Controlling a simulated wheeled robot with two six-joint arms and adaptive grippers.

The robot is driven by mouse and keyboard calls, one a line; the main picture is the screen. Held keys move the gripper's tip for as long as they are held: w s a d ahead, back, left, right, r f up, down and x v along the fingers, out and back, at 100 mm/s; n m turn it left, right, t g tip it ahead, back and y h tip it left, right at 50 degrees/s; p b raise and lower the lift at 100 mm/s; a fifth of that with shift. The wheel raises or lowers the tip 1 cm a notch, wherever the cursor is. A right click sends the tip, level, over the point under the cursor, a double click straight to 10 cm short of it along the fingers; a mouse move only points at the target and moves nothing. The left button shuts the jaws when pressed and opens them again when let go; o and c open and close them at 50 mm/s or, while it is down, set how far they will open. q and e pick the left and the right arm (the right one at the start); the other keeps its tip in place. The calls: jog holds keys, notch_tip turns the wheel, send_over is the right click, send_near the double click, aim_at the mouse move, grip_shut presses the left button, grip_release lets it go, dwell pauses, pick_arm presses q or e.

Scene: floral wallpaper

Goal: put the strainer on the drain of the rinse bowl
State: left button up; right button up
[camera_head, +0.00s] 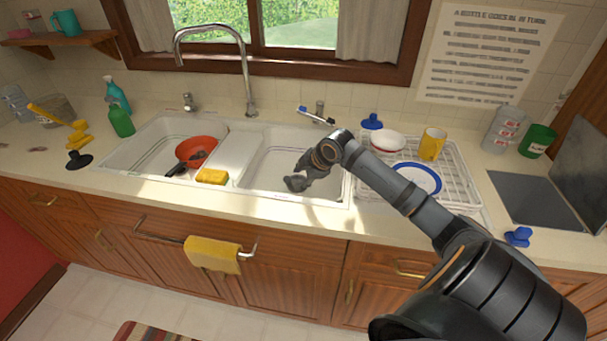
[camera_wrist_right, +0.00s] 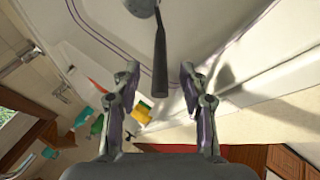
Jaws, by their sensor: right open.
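The sink has a left bowl (camera_head: 140,150) and a right bowl (camera_head: 265,160). My right gripper (camera_head: 296,183) is low over the front of the right bowl, and it shows open and empty in the right wrist view (camera_wrist_right: 160,78). There, a light grey round piece with a dark handle (camera_wrist_right: 160,60), perhaps the strainer, shows against the white bowl. Its handle points towards the gap between my fingers; I cannot tell whether it is between them. The round end is cut off by the frame. I cannot make out a drain. My left gripper is not in view.
An orange-red pan or bowl (camera_head: 197,151) sits in the left bowl. A yellow sponge (camera_head: 212,176) lies on the front of the divider. The tap (camera_head: 245,65) arches behind. A dish rack (camera_head: 455,175) with dishes stands right of the sink. Green bottles (camera_head: 121,121) stand on the left.

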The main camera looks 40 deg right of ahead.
jog(key=shift+v, duration=1.35)
